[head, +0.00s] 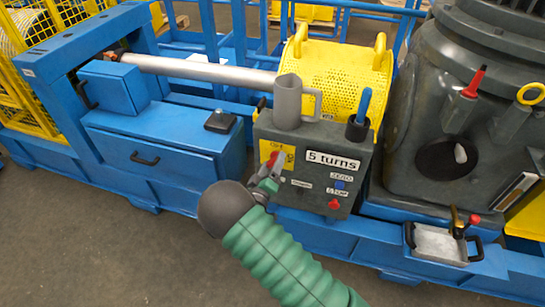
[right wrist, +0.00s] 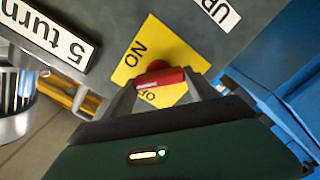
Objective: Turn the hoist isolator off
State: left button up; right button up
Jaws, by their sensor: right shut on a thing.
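The hoist isolator is a red handle (right wrist: 162,79) on a yellow plate (right wrist: 185,52) on the front of a dark grey control box (head: 350,163). In the right wrist view the plate reads ON, and a second word, partly hidden by the handle, looks like OFF. The handle lies across the picture, between the two fingers of my right gripper (right wrist: 160,88). My right gripper is shut on it. In the head view the right gripper (head: 268,178) covers part of the plate (head: 283,152). My left gripper is not in view.
The box carries a "5 turns" label (head: 333,161), a blue button (head: 340,184) and a red knob (head: 334,204). A grey mug (head: 288,102) and a dark cup (head: 357,130) with a blue-handled tool stand on top. A metal tray (head: 440,243) is at the lower right.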

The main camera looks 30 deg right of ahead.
jog(key=n+p, duration=0.1)
jog(key=n, duration=0.1)
jog(key=n+p, duration=0.1)
jog(key=n, duration=0.1)
jog(key=shift+a+f+n+p, duration=0.15)
jog(key=shift+n+p, duration=0.15)
jog(key=shift+p, duration=0.05)
jog(key=shift+f+n+p, duration=0.2)
jog(key=shift+n+p, duration=0.4)
jog(key=shift+n, duration=1.1)
jog(key=shift+f, duration=0.1)
jog(key=o, duration=1.1)
jog(key=shift+o, duration=1.3)
jog(key=shift+w, duration=0.1)
jog(key=shift+r, duration=0.2)
